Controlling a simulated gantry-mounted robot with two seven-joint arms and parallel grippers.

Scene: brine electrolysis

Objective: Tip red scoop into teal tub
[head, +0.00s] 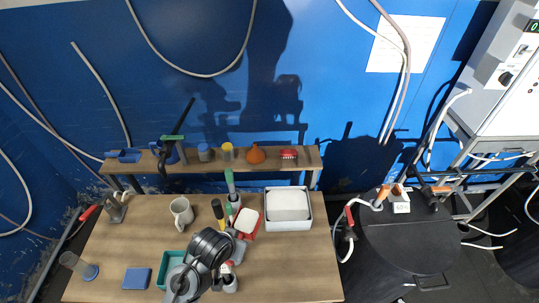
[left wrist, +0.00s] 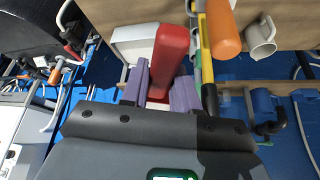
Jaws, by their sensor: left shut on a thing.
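The red scoop (head: 256,226) holds white stuff (head: 246,220) and is near the middle of the table in the head view. In the left wrist view the red scoop (left wrist: 170,52) stands large between the purple fingers of my left gripper (left wrist: 159,85), which is shut on it. In the head view my dark arm covers most of this gripper (head: 238,246). The teal tub (head: 161,272) is at the front left of the table, partly hidden behind my arm; its inside is mostly hidden. My right gripper is not in view.
A white tray (head: 288,226) with a white block stands right of the scoop. A mug (head: 181,212), black-and-yellow tool (head: 218,213) and green-handled brush (head: 230,185) are close by. The table's right front is clear.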

